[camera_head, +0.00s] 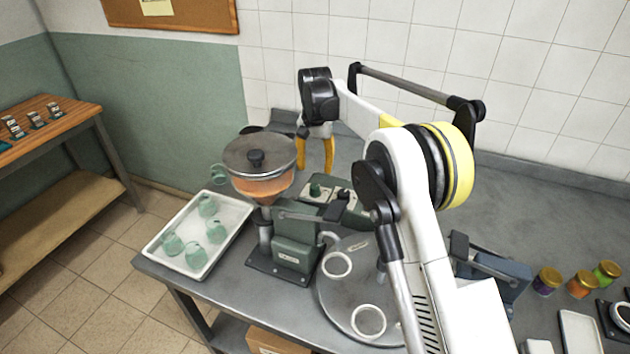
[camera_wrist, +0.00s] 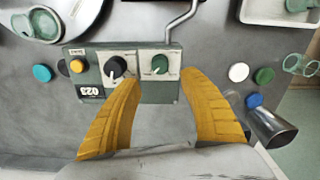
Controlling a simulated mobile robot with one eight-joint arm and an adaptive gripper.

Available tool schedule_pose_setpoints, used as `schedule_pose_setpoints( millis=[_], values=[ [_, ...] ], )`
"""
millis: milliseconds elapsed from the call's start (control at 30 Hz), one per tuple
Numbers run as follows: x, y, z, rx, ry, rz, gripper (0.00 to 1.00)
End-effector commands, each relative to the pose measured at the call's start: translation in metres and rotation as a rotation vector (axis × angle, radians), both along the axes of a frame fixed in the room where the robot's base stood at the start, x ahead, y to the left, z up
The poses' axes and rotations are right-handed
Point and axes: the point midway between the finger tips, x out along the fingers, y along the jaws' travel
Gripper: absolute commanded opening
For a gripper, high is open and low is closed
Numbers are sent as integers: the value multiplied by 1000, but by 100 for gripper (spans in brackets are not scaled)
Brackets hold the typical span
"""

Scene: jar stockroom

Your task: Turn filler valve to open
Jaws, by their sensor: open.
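The filler is a green machine (camera_head: 293,236) with a lidded hopper (camera_head: 263,186) of orange filling. A metal rod (camera_head: 305,217) runs from it; part of a bent rod (camera_wrist: 183,22) shows in the wrist view. Behind it is a control box (camera_head: 328,205) with a green knob (camera_head: 315,188) and a black knob (camera_head: 343,195). In the wrist view the green knob (camera_wrist: 160,65) lies between and just beyond the open yellow fingers of my gripper (camera_wrist: 160,80); the black knob (camera_wrist: 115,67) is left of it. No valve label is readable. My gripper (camera_head: 314,168) is empty, behind the box.
A white tray (camera_head: 160,246) with several green glass jars stands left of the filler. A round turntable (camera_head: 345,285) with white rings is in front. A metal cup (camera_wrist: 270,130) lies near my right finger. Coloured jars (camera_head: 582,284) stand at right.

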Motion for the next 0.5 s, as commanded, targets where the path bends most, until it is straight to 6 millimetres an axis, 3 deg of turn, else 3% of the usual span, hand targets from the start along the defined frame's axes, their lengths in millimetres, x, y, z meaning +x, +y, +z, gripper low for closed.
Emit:
schedule_pose_setpoints(
  millis=[200,500],
  values=[
    [0,0,30,0,0,0,50],
    [0,0,35,0,0,0,50]
  ],
)
